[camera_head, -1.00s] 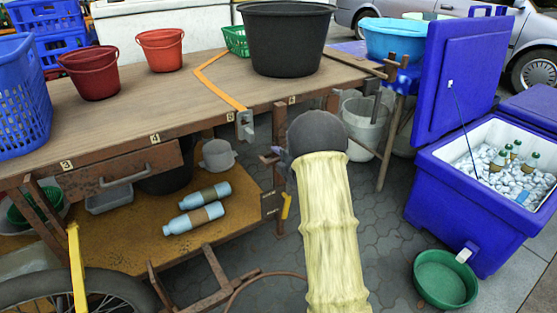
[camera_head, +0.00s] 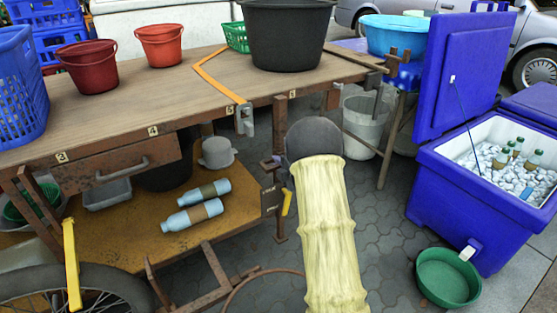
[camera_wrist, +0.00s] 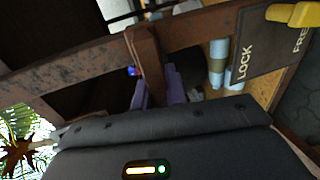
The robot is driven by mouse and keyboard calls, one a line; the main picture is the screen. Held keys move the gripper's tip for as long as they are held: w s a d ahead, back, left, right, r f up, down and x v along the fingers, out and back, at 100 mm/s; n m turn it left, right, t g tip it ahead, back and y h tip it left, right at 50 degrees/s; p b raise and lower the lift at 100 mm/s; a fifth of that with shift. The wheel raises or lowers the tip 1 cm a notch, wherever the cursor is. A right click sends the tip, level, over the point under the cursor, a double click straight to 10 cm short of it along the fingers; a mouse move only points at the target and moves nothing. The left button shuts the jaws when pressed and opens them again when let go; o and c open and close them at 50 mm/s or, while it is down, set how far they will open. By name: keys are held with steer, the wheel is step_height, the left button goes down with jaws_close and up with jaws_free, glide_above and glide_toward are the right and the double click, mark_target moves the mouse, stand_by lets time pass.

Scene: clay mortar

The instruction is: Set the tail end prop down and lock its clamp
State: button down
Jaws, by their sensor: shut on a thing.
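The tail end prop (camera_head: 280,215) is a rusty brown upright post under the near right end of the cart table. Its foot looks at or close to the paving; contact is not clear. My gripper (camera_head: 272,163) is at the post's upper part, with purple fingers closed on it. In the wrist view the fingers (camera_wrist: 158,88) show beside the brown post (camera_wrist: 148,55), partly hidden by my gripper's dark body. The clamp's yellow lever (camera_head: 287,203) hangs beside a dark label plate (camera_head: 270,200). In the wrist view the lever (camera_wrist: 294,14) is over the FREE side, away from LOCK.
The cart table (camera_head: 180,95) holds buckets and a black tub (camera_head: 288,40). Two blue bottles (camera_head: 195,205) lie on the lower shelf. A blue cooler (camera_head: 440,200) and green basin (camera_head: 447,277) stand right. Paving between prop and cooler is mostly clear.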

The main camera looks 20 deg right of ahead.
step_height(320, 180, down, 6)
steer(key=shift+r+b, duration=0.1)
steer(key=shift+b, duration=1.05)
steer(key=c, duration=1.4)
jaws_free()
steer(key=shift+c, duration=0.2)
steer(key=p+v, duration=0.6)
steer(key=v, duration=1.1)
steer(key=shift+s, duration=0.25)
